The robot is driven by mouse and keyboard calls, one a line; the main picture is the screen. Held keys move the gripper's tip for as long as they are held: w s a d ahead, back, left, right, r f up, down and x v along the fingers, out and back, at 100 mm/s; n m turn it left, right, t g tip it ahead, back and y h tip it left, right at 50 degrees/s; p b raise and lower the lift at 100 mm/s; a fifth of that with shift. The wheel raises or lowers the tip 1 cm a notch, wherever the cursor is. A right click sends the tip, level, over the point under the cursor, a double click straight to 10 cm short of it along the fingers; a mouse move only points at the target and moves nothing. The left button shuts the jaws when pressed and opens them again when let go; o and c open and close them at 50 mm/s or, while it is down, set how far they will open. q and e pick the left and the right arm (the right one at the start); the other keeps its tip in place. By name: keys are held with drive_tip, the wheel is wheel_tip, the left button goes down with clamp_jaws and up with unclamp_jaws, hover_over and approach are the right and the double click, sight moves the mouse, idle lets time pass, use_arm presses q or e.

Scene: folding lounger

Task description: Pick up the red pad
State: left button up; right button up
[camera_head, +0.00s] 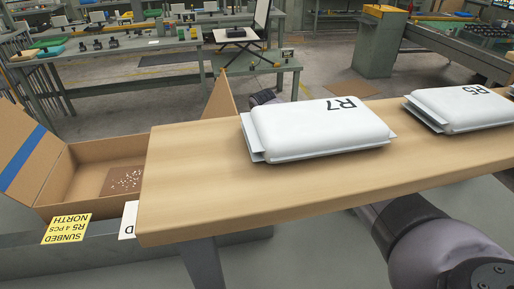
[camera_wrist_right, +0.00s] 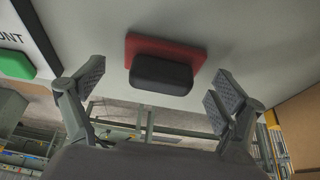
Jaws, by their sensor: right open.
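In the right wrist view a flat red pad (camera_wrist_right: 137,43) sits against a light grey surface, with a dark rounded block (camera_wrist_right: 161,76) attached to or resting on it. My right gripper (camera_wrist_right: 155,82) is open, its fingers on either side of the block and apart from it in the picture. Nothing is between the fingertips that I can see held. The red pad does not show in the head view. My left gripper is not in view.
In the head view a wooden tabletop (camera_head: 215,205) bears white cushions marked R7 (camera_head: 325,130) and another (camera_head: 462,108). An open cardboard box (camera_head: 85,155) stands left, by a yellow label (camera_head: 66,229). A green pad (camera_wrist_right: 14,64) shows in the wrist view.

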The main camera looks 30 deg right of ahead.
drive_tip(key=c, duration=1.6)
drive_tip(key=shift+o, duration=0.2)
wheel_tip(320, 180, up, 20)
drive_tip(key=o, duration=0.7)
drive_tip(key=c, duration=0.5)
